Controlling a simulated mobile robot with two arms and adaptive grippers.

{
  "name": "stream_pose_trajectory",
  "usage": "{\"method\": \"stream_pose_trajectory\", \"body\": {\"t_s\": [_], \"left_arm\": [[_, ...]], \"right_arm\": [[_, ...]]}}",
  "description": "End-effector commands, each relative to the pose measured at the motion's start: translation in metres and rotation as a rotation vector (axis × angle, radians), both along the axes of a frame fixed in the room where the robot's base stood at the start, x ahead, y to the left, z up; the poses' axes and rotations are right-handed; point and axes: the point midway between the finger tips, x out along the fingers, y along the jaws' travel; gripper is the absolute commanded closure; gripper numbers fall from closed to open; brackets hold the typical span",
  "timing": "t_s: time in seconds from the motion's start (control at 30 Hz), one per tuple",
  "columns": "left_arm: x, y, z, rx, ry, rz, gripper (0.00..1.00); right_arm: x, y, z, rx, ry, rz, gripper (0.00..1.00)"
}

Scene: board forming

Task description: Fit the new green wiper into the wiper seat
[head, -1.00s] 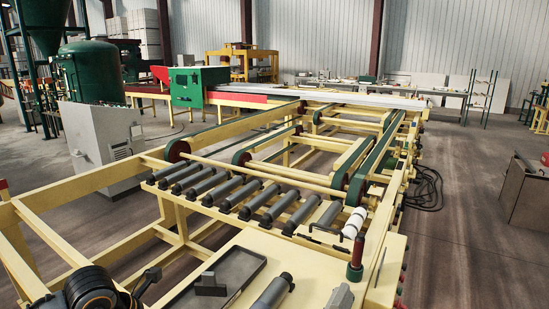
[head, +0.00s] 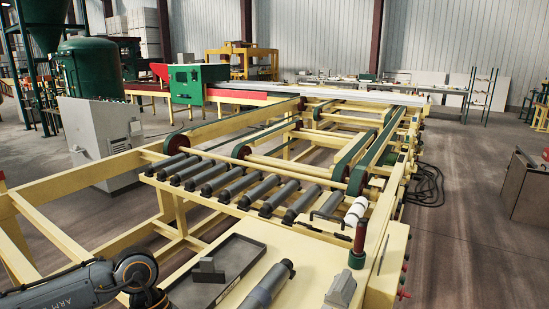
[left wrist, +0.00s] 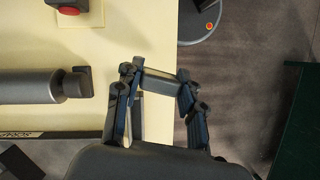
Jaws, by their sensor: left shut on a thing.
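My left gripper (left wrist: 157,92) shows in the left wrist view. I cannot pick out the wiper seat with certainty. My right gripper is in neither view.
Grey rollers (head: 240,186) lie beyond.

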Motion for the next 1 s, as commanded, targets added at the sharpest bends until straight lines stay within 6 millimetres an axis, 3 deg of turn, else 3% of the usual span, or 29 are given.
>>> {"method": "stream_pose_trajectory", "body": {"t_s": [0.2, 0.43, 0.6, 1.0], "left_arm": [[-0.017, 0.007, -0.009, 0.004, -0.005, -0.399, 0.97], [-0.031, 0.017, -0.011, 0.002, -0.003, -0.689, 0.97], [-0.034, 0.02, -0.011, 0.0, -0.002, -0.768, 0.97], [-0.035, 0.02, -0.012, -0.003, -0.002, -0.774, 0.97]], "right_arm": [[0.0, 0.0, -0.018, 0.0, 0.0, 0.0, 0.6], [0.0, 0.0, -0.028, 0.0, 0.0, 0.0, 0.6], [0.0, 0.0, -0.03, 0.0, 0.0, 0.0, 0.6], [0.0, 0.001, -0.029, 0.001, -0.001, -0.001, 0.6]]}}
